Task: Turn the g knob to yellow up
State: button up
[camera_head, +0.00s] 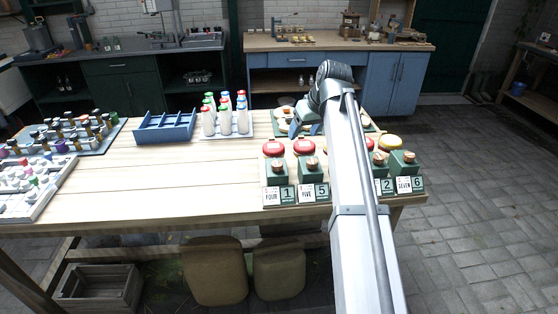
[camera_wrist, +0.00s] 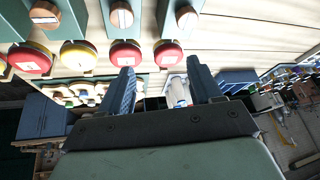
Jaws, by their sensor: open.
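Green units stand in a row at the table's right end. The left one (camera_head: 278,174) bears a wooden knob and cards "FOUR" and "1"; the second (camera_head: 309,171) has "FIVE" and "5". Right of my arm one unit (camera_head: 379,171) shows "2", and another (camera_head: 403,171) shows "SEVEN" and "6". I cannot read a "g" on any. In the wrist view, wooden knobs (camera_wrist: 121,14) show at the top, with red discs (camera_wrist: 124,54) and a yellow disc (camera_wrist: 80,54) below. My gripper (camera_head: 304,121) is open and empty behind the units; its blue fingers show in the wrist view (camera_wrist: 160,66).
My arm hides the middle of the row. Bottles with red, green and blue caps (camera_head: 226,118) and a blue divided tray (camera_head: 165,130) stand to the left. Trays of small bottles (camera_head: 75,137) lie at far left. The table's left middle (camera_head: 165,190) is clear.

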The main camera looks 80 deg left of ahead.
aim_at(277, 163)
jog(key=s+f+n+h, duration=0.1)
jog(key=s+f+n, duration=0.1)
jog(key=f+n, duration=0.1)
jog(key=s+a+f+n+g+h, duration=0.1)
jog(key=s+f+n, duration=0.1)
jog(key=f+n, duration=0.1)
jog(key=s+a+f+n, duration=0.1)
jog(key=s+f+n, duration=0.2)
jog(key=f, duration=0.2)
jog(key=shift+f+n+g+h, duration=0.3)
jog(key=shift+f+n+h, duration=0.05)
jog(key=shift+n+h, duration=0.05)
dwell(0.5)
jog(key=shift+c, duration=0.2)
jog(key=c, duration=1)
